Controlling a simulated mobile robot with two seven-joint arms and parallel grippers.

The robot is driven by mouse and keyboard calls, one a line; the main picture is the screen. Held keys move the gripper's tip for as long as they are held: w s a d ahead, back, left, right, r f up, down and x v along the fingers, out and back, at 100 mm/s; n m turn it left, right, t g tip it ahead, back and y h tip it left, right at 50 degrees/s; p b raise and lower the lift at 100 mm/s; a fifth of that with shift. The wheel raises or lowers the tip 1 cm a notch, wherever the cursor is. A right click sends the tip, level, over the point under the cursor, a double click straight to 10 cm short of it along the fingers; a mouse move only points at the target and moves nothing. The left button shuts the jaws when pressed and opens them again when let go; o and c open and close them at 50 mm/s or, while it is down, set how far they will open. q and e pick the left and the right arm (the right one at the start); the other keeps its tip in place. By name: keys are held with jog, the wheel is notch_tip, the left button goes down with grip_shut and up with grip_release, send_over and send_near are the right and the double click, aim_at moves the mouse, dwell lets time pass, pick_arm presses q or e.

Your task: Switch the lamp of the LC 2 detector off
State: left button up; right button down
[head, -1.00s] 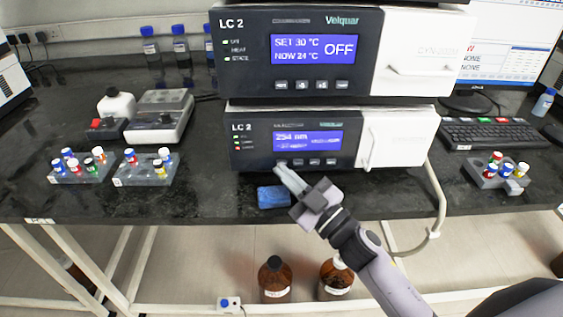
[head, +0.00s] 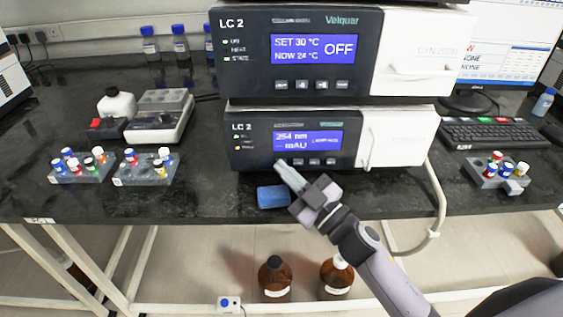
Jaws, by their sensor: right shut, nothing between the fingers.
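The LC 2 detector (head: 253,153) is the lower dark-fronted unit of the stack. Its lit blue display (head: 308,142) reads 254 nm and what looks like dashes before mAU; smaller text at right is too small to read. Small indicator lights (head: 237,142) show left of the display, one green and one yellowish. A row of buttons (head: 314,162) lies under the display. My right gripper (head: 283,168) is shut and empty, its tips at the leftmost button, which they cover. I cannot tell whether they touch it. My left gripper is not in view.
Above sits another LC 2 unit (head: 252,68) reading OFF. A blue block (head: 272,197) lies below the gripper at the bench edge. Vial racks (head: 143,174) stand left; another rack (head: 500,175) and a keyboard (head: 495,134) stand right. Brown bottles (head: 275,280) stand below.

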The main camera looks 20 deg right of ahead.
jog(key=shift+s, duration=0.1)
jog(key=shift+s+a+p, duration=0.2)
jog(key=shift+s+p, duration=0.1)
jog(key=shift+s, duration=0.4)
jog(key=shift+s, duration=0.1)
jog(key=shift+s+a, duration=0.15)
jog(key=shift+s, duration=0.1)
jog(key=shift+s+a+p, duration=0.3)
jog(key=shift+s, duration=0.75)
jog(key=shift+s+a+p, duration=0.25)
jog(key=shift+s, duration=0.8)
